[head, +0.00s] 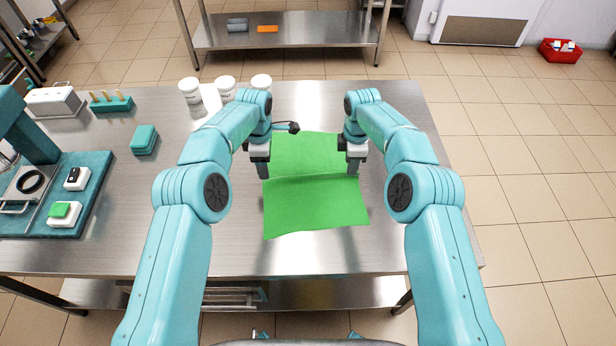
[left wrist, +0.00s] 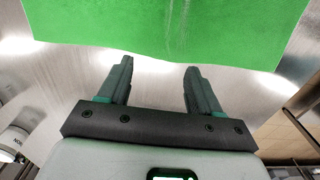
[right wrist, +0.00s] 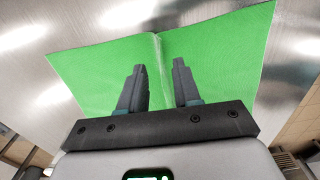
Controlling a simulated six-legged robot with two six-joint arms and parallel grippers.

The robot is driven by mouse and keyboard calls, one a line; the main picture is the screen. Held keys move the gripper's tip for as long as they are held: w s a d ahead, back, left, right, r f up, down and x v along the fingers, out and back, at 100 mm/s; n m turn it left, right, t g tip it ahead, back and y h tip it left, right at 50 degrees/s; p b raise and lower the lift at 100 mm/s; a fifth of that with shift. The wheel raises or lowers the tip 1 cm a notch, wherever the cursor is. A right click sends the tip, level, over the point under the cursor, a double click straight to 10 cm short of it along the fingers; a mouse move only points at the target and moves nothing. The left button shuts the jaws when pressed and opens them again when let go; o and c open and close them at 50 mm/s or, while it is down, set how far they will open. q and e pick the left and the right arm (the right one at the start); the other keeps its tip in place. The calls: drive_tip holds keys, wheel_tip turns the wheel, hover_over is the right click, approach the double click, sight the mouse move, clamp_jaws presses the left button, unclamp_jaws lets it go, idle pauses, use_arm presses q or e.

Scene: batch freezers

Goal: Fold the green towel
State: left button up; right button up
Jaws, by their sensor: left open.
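The green towel (head: 315,208) lies spread on the steel table, with a crease running across it from left to right in the head view. The far part of the towel lies between my two arms. My left gripper (head: 264,174) is at the towel's left side, open and empty; in the left wrist view its fingers (left wrist: 159,66) point at the towel's edge (left wrist: 110,22). My right gripper (head: 353,172) is at the right side; in the right wrist view its fingers (right wrist: 160,66) stand apart in front of the towel (right wrist: 95,75), with no cloth seen gripped. Contact with the towel cannot be told.
Several white tubs (head: 190,91) stand at the back beside a dark-headed tool (head: 287,127). The table (head: 420,250) is bare right of the towel.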

drive_tip(key=o, duration=1.3)
drive_tip(key=shift+r, duration=0.1)
use_arm(q)
wheel_tip(320, 180, up, 3)
drive_tip(key=p, duration=0.3)
use_arm(e)
wheel_tip(320, 180, up, 5)
drive_tip(key=shift+r, duration=0.2)
drive_tip(key=shift+r, duration=0.1)
